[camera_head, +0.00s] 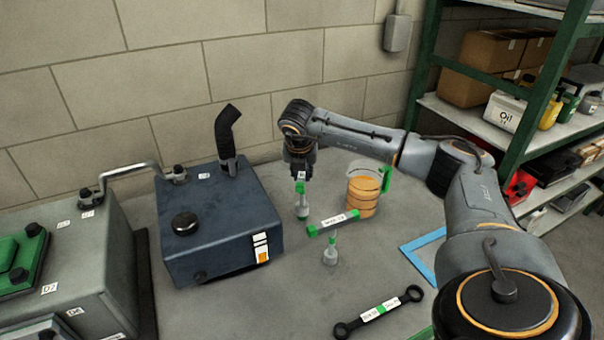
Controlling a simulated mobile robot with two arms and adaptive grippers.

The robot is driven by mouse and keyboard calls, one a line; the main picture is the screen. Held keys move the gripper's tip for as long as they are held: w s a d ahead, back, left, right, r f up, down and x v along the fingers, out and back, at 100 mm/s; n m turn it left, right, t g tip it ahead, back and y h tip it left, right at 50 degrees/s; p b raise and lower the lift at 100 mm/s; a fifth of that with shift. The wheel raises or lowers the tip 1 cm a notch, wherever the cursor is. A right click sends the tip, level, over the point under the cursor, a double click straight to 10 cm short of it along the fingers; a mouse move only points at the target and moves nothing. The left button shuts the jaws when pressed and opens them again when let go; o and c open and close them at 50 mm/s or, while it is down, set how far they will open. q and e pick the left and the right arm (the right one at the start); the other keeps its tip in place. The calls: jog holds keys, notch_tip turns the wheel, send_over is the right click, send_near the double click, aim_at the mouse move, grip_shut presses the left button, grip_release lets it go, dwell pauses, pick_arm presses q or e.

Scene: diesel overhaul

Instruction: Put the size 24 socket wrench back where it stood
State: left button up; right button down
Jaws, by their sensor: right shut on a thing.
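My right gripper (300,168) points down behind the middle of the table and is shut on a socket wrench (302,208). That wrench hangs upright, with a green and white stem and a grey socket end; its top is hidden in the fingers. I cannot tell whether its lower end touches the table. A second socket wrench (331,254) stands upright in front, with a green and white crossbar and a grey socket base. The label on its crossbar is too small to read surely, as is any size on the held one. My left gripper is not in view.
A dark blue tank (215,225) with a black pipe stands left of the wrenches. A clear jar with orange contents (362,194) is close on the right. A double-ended spanner (378,311) lies in front. A blue frame (424,240) lies right. Green shelving (426,75) stands behind right.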

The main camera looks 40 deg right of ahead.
jog(key=shift+f, duration=0.1)
jog(key=shift+f+b, duration=0.95)
jog(key=shift+b, duration=0.1)
jog(key=c, duration=0.6)
grip_release()
jog(key=shift+c, duration=0.2)
jog(key=shift+r, duration=0.1)
jog(key=shift+r+p, duration=2.45)
jog(key=shift+r, duration=2)
